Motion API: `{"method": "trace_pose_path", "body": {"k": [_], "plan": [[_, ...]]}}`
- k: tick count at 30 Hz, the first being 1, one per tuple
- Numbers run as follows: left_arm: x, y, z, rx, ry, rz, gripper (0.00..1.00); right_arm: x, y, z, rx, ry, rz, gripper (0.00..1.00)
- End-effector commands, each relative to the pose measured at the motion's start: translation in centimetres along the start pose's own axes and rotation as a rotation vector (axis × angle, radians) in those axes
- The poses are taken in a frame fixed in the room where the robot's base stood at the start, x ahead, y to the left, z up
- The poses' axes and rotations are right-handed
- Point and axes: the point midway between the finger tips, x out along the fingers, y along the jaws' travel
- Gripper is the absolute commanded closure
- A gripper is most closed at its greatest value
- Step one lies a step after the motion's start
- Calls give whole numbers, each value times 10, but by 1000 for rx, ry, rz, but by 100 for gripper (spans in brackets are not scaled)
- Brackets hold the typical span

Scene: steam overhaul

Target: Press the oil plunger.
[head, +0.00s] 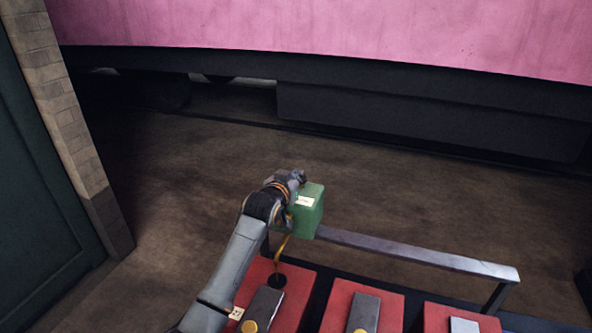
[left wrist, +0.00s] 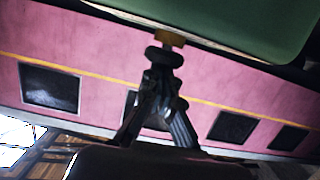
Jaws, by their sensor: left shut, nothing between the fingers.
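A green box (head: 309,212) with a white label stands at the rear rail in the head view, and a yellow pipe (head: 283,248) curves down from it to a dark round fitting. My left gripper (head: 297,178) is at the box's left side, partly hidden by my own arm. In the left wrist view, the left fingers (left wrist: 164,58) are shut and empty. Their tips are just below a small yellow part (left wrist: 170,38) under the green box (left wrist: 225,20). This part may be the oil plunger; I cannot tell whether the tips touch it. My right gripper is out of view.
A grey rail (head: 420,257) runs right from the box. In front are red panels (head: 338,299) with grey levers (head: 363,312) and yellow knobs. A pink carriage (head: 330,30) stands behind, across open brown floor (head: 180,190). A brick pillar (head: 70,130) is at left.

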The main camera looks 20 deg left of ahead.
Motion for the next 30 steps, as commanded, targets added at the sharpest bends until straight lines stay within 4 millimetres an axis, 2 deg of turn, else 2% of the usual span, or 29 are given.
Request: {"method": "trace_pose_path", "body": {"k": [1, 5, 8, 14, 16, 30], "plan": [[1, 0, 7, 0, -15, 0, 100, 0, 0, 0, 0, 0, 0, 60], [0, 0, 3, 0, -16, 0, 100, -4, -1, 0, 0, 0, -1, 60], [-1, -1, -8, 0, -15, 0, 100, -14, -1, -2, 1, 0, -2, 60], [-4, -4, -46, 0, -6, -1, 100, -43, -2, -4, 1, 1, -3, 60], [-12, -4, -35, 1, -4, -1, 100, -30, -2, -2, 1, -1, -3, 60], [-83, -4, -39, 1, 2, -1, 100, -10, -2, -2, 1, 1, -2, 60]]}}
